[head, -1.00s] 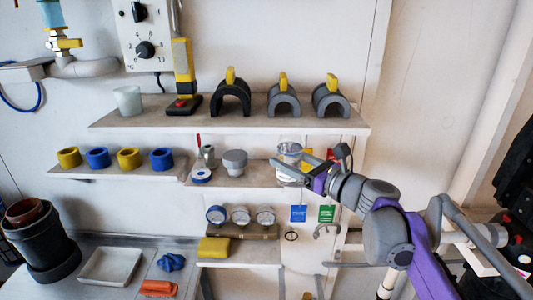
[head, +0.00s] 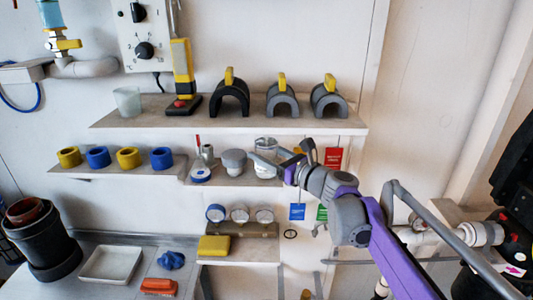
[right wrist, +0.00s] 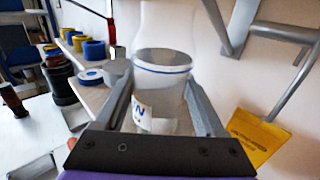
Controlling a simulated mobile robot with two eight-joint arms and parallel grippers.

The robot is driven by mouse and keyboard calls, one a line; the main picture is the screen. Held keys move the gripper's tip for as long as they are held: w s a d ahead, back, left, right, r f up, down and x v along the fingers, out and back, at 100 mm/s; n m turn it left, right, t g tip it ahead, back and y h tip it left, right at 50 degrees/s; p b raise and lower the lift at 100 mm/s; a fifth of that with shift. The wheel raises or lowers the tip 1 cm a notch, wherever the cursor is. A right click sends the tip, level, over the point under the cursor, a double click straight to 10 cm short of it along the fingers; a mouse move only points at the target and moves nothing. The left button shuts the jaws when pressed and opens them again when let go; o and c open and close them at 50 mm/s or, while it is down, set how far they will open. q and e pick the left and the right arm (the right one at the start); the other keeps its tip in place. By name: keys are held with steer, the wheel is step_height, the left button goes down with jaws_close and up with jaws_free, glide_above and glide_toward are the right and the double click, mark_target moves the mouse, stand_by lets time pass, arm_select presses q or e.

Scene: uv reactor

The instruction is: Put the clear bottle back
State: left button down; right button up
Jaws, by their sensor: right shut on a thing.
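The clear bottle (head: 266,147) is at the right part of the lower wall shelf (head: 225,180), just right of a grey knobbed piece (head: 234,158). It looks upright, with its lower part over the shelf board; I cannot tell whether its base touches. My right gripper (head: 272,159) reaches in from the right and is shut on it. In the right wrist view the two fingers flank the bottle (right wrist: 160,82), which shows a blue line and a white label with dark letters. My left gripper is not in view.
Close left on that shelf stand a blue-and-white tape roll (head: 201,175) and a small metal piece (head: 207,154). The upper shelf (head: 215,123) overhangs with black and grey arches. Red (head: 333,157) and blue (head: 297,212) tags hang at the right. Gauges (head: 240,214) sit below.

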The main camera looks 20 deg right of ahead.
steer(key=o, duration=1.3)
steer(key=shift+w+f, duration=0.1)
steer(key=shift+f, duration=0.1)
steer(key=shift+r, duration=0.1)
